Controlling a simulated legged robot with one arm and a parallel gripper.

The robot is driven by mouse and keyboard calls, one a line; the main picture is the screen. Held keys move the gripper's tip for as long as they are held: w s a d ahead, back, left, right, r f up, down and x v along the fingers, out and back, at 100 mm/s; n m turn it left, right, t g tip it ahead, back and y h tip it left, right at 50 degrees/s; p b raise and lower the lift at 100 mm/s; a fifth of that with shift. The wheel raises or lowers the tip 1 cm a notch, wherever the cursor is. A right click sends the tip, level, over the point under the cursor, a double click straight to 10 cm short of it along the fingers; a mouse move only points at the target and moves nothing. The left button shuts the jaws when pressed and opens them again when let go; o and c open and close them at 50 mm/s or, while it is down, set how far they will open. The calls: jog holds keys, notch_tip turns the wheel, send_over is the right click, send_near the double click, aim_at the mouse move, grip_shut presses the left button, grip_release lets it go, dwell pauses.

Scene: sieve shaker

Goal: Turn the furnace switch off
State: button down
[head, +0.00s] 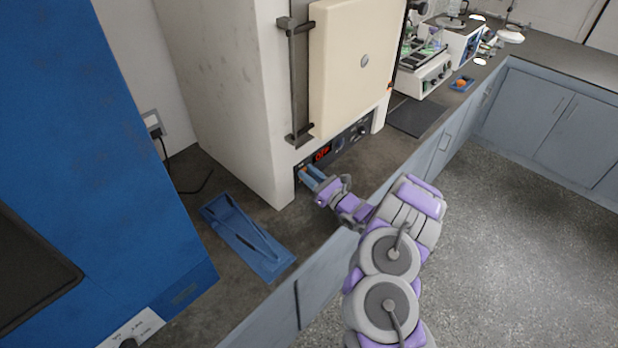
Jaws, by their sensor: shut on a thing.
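The furnace (235,110) is a white box with a cream door (345,60) and a dark vertical handle. Its dark control panel (342,147) runs below the door and shows a lit red display (322,153) and a dark knob (363,131). My gripper (307,175) reaches in from the lower right to the left end of the panel. Its blue fingers are shut at the furnace switch there. The fingers hide most of the switch, so I cannot tell its position.
A blue tool or tray (247,235) lies on the dark counter left of my gripper. A large blue machine (110,130) stands at the left. A dark mat (416,116) and lab equipment (425,74) are on the right. Grey floor (500,220) is open.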

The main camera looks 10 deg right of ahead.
jog(key=c, duration=0.9)
grip_release()
jog(key=shift+d, duration=0.1)
jog(key=p+v, duration=0.4)
jog(key=v, duration=1.3)
jog(key=shift+s+d+f, duration=0.1)
jog(key=shift+d+f, duration=0.05)
jog(key=shift+f, duration=0.05)
